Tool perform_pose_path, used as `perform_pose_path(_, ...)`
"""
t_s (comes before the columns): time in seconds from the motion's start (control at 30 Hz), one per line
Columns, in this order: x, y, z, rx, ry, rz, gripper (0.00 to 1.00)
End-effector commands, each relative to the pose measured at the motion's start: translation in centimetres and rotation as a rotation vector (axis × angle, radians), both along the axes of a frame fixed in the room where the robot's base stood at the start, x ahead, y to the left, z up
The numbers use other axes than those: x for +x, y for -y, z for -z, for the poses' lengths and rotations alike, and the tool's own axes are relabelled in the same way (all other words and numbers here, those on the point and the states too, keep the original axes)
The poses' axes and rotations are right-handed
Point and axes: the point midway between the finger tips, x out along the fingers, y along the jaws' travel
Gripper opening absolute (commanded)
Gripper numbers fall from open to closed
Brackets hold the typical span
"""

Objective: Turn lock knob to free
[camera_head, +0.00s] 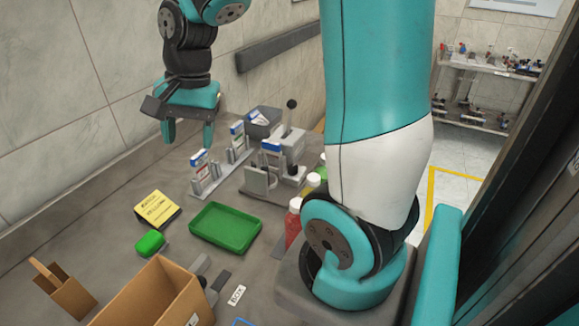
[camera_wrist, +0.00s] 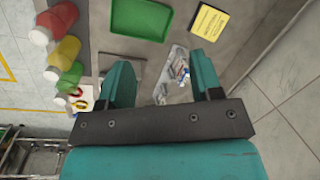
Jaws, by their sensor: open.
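The grey cap feeder (camera_head: 291,148) stands on the worktop near the wall, with a black ball-topped lever (camera_head: 291,104) upright on it. No lock knob can be told apart at this size. Two grey stands with blue-and-white boxes (camera_head: 199,160) are just left of the feeder. My gripper (camera_head: 188,135) is open and empty, raised left of these stands, fingers pointing down. In the wrist view my gripper (camera_wrist: 158,68) has its fingers wide apart; part of a grey base with a small blue-and-white item (camera_wrist: 182,70) shows between them, the rest hidden.
A green tray (camera_head: 226,226), yellow note (camera_head: 157,208) and green block (camera_head: 149,243) lie on the worktop. A cardboard box (camera_head: 160,295) is in front. Bottles, one red (camera_head: 293,222), stand right of the tray. A dark rail (camera_head: 277,46) runs along the wall.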

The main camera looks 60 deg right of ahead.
Motion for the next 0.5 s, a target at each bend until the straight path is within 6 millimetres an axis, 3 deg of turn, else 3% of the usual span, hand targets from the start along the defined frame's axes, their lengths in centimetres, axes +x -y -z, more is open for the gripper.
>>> perform_pose_path(0.03,1.0,4.9,1.3,-0.004,-0.051,0.280,0.59)
perform_pose_path(0.1,1.3,11.0,2.5,-0.006,-0.109,0.661,0.59)
perform_pose_path(0.2,0.1,18.6,4.3,-0.008,-0.173,1.133,0.59)
perform_pose_path(0.33,-2.5,25.3,6.0,-0.009,-0.225,1.567,0.59)
perform_pose_path(0.4,-3.6,27.3,6.6,-0.009,-0.241,1.710,0.59)
perform_pose_path(0.5,-4.5,28.8,7.2,-0.010,-0.252,1.817,0.59)
